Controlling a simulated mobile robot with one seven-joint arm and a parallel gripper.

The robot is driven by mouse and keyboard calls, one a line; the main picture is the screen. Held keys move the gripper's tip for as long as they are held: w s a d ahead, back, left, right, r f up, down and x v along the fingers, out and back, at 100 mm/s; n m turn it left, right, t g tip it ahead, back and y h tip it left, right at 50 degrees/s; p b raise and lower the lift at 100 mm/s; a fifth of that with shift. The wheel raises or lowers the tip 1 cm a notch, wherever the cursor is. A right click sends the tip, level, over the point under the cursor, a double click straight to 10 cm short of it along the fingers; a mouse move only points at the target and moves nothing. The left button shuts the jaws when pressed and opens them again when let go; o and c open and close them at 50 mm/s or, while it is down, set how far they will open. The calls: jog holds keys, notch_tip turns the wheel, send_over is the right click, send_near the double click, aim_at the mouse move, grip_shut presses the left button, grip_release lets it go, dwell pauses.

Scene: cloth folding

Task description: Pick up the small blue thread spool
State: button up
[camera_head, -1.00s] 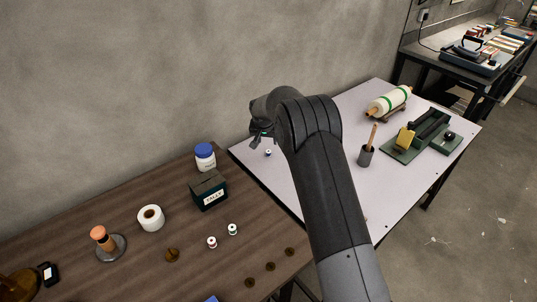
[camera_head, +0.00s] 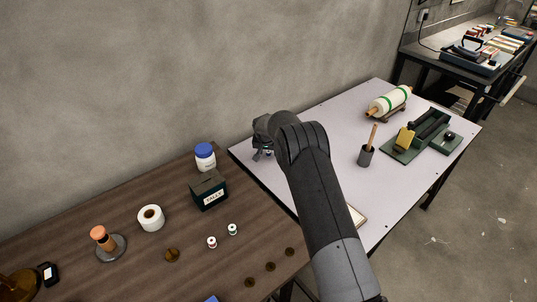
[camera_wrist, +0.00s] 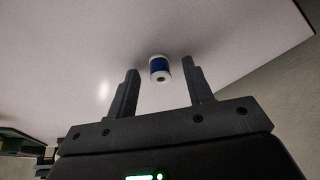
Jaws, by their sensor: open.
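The small blue thread spool (camera_wrist: 160,68) has white ends and stands on the pale table top (camera_wrist: 215,25) in the wrist view. My gripper (camera_wrist: 160,76) is open, with one finger on either side of the spool's line. In the head view my gripper (camera_head: 262,154) is low over the left end of the white table, and the spool is hidden or too small to make out there.
The brown table (camera_head: 140,225) at left holds a dark green box (camera_head: 208,190), a blue-lidded jar (camera_head: 205,157), a white roll (camera_head: 151,218) and two other spools. A brush pot (camera_head: 366,156) and a fabric roll (camera_head: 389,101) stand farther right on the white table. The wall is close behind.

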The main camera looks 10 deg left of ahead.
grip_shut()
dwell(0.6)
